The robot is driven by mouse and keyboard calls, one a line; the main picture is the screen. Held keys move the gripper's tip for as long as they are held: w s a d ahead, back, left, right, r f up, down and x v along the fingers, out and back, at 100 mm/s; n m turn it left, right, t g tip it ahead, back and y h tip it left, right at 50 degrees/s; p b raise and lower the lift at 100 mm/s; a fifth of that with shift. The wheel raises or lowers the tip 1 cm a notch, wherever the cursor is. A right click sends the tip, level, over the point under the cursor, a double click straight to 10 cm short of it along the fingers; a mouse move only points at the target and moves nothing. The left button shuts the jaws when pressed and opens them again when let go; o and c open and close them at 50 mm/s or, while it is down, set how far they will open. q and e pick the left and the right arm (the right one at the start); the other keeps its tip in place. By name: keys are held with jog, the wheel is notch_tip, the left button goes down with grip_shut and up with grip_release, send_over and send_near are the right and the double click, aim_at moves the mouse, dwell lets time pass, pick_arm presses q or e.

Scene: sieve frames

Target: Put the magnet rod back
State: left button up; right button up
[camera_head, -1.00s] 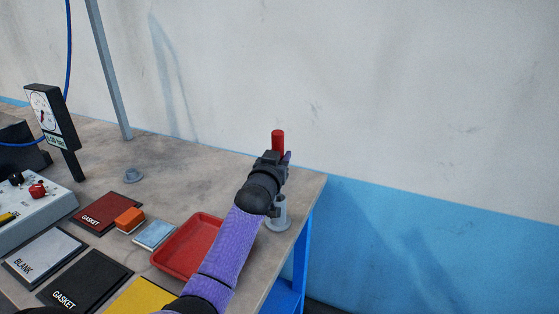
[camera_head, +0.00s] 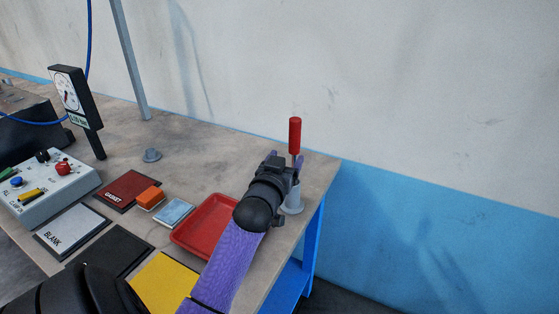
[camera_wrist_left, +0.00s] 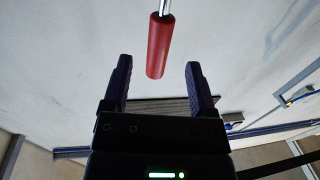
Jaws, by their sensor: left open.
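The magnet rod (camera_head: 295,136) has a red handle and a thin metal shaft. It stands upright at the grey holder (camera_head: 292,203) near the table's right end; its lower shaft is hidden behind my gripper. My left gripper (camera_head: 287,164) is open and empty, close to the rod and just below the handle in the head view. In the left wrist view the red handle (camera_wrist_left: 158,47) and part of the shaft show between the directions of the two spread fingers (camera_wrist_left: 158,66), with clear gaps on both sides. My right gripper is not in view.
A red tray (camera_head: 205,226) lies left of my forearm. Beside it are a blue block (camera_head: 174,212), an orange block (camera_head: 150,197), labelled mats and a yellow mat (camera_head: 165,284). A control box (camera_head: 50,190) and gauge (camera_head: 72,95) stand left. The table's back middle is mostly clear.

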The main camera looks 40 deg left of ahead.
pick_arm(q)
jog(key=v, duration=0.4)
jog(key=shift+s, duration=0.1)
